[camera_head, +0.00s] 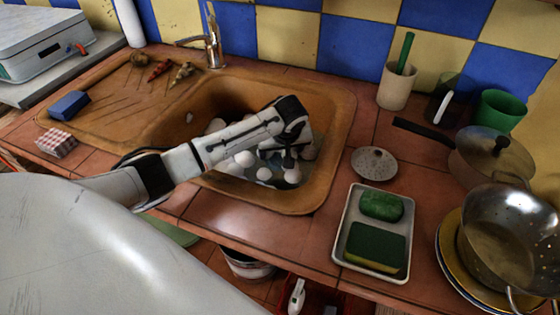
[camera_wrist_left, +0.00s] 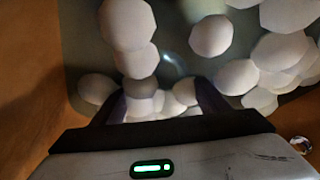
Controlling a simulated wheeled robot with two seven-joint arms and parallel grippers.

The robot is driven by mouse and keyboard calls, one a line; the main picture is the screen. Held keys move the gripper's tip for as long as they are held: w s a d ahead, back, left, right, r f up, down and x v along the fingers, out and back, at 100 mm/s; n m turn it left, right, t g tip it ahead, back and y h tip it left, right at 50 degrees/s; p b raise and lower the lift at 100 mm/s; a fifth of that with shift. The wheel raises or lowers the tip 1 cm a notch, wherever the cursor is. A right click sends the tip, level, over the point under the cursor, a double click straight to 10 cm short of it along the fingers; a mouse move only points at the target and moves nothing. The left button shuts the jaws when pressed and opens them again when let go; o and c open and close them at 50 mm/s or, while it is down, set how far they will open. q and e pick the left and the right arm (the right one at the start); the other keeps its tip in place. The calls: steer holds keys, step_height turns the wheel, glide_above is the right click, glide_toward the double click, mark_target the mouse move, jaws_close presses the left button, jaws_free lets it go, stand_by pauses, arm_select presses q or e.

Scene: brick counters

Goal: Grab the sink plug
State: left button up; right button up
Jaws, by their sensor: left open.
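My left gripper (camera_head: 284,156) is inside the brown sink (camera_head: 335,115), pointing down among many white foam-like balls (camera_head: 264,174). The left wrist view shows its two dark fingers (camera_wrist_left: 162,98) apart, with white balls (camera_wrist_left: 128,25) between and beyond them. A faint, pale curved shape (camera_wrist_left: 172,66) shows at the sink bottom between the balls, and I cannot tell whether it is the sink plug. No plug is clearly visible; balls and my gripper hide much of the bottom. My right gripper is not in view.
The tap (camera_head: 212,45) stands behind the sink. To its right are a round grey lid-like disc (camera_head: 374,163), a tray (camera_head: 345,215) with green sponges, a pan (camera_head: 480,155) and a colander (camera_head: 500,240). The sink walls surround my gripper closely.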

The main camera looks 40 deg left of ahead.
arm_select(q)
steer(key=c, duration=1.2)
